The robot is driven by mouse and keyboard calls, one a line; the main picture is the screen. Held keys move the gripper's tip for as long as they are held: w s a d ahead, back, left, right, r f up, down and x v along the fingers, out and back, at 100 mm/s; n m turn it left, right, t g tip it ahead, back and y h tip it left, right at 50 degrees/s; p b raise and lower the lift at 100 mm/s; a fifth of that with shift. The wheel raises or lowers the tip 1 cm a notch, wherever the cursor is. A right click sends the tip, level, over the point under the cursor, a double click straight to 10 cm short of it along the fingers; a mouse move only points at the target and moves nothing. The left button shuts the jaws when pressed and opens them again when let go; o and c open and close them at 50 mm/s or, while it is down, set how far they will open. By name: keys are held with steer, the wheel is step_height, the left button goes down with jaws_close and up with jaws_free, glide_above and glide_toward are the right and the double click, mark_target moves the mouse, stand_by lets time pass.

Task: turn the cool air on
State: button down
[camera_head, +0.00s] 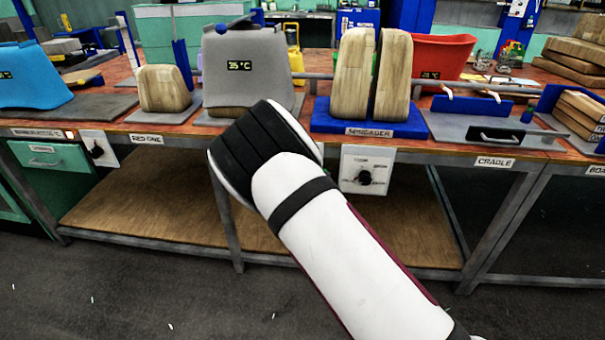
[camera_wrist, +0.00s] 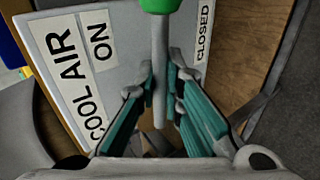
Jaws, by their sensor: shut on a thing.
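In the wrist view, a pale panel (camera_wrist: 130,38) carries the words COOL AIR, ON and CLOSED. A grey lever (camera_wrist: 160,50) with a green end (camera_wrist: 160,4) stands in front of it. In this view its green end lies between the ON label (camera_wrist: 101,40) and the CLOSED label (camera_wrist: 203,36). My gripper (camera_wrist: 160,78), with teal fingers, is shut on the lever's grey rod, below the green end. In the head view my white and black arm hides the gripper and the lever.
A dial panel (camera_head: 367,170) shows on the bench front right of my arm, and a second dial panel (camera_head: 98,150) further left. On the bench stand a grey hood (camera_head: 245,65) reading 35 °C and a blue stand (camera_head: 370,127) with wooden blocks. A lower wooden shelf (camera_head: 140,205) is bare.

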steer(key=shift+d+r+h, duration=0.1)
steer(key=shift+r+h, duration=0.1)
steer(key=shift+h, duration=0.1)
stand_by(0.4)
steer(key=c, duration=1.7)
jaws_free()
steer(key=v, duration=1.2)
steer(key=shift+d, duration=0.1)
